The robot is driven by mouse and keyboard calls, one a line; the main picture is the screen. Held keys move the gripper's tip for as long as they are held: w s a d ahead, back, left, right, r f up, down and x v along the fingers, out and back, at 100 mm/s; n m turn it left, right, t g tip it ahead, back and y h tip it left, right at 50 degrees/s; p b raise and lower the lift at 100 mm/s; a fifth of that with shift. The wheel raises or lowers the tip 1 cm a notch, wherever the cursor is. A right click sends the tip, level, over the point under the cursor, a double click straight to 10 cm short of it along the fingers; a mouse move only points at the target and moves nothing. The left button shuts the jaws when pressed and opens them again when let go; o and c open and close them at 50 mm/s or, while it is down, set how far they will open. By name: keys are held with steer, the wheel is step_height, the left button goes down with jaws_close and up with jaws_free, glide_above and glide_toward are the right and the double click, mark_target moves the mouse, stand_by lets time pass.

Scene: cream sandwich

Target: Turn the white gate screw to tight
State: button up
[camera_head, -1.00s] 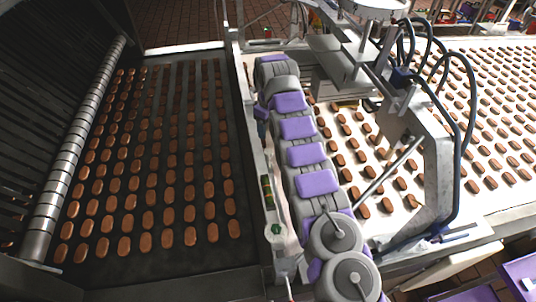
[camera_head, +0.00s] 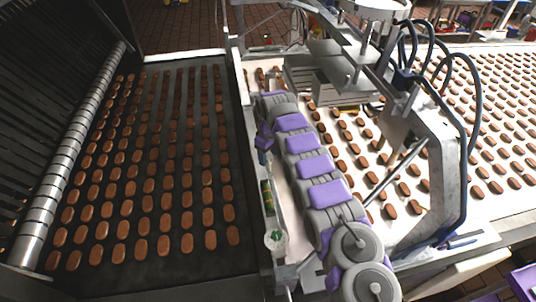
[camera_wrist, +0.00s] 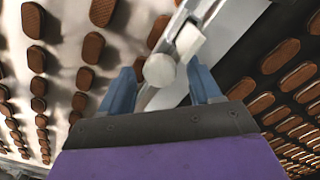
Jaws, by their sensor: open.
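In the wrist view, the white gate screw (camera_wrist: 160,70) shows as a pale round knob, with a blocky white part (camera_wrist: 190,42) just behind it on a metal rail. My gripper (camera_wrist: 163,80) is open, with one blue-grey finger to the left of the round knob and one to the right. The knob appears in the gap between them; I cannot tell whether either finger touches it. In the head view, my arm reaches away along the rail between the two belts. The screw and my fingertips cannot be made out there.
A dark belt (camera_head: 110,265) with rows of brown biscuits lies left of the rail (camera_head: 247,130). A white belt (camera_head: 500,205) with biscuits lies to the right. A metal machine frame (camera_head: 445,150) with dark hoses stands close to my arm's right side. A metal roller (camera_head: 70,155) runs at the left.

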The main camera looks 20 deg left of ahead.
steer(key=shift+c, duration=0.3)
steer(key=c, duration=1)
steer(key=shift+r+m, duration=0.1)
steer(key=shift+m, duration=0.2)
steer(key=m+p, duration=0.1)
steer(key=m, duration=0.3)
steer(key=shift+m, duration=0.3)
steer(key=m, duration=0.4)
steer(key=shift+m+p, duration=0.3)
steer(key=shift+m, duration=0.1)
steer(key=o, duration=1.1)
steer(key=shift+c, duration=0.2)
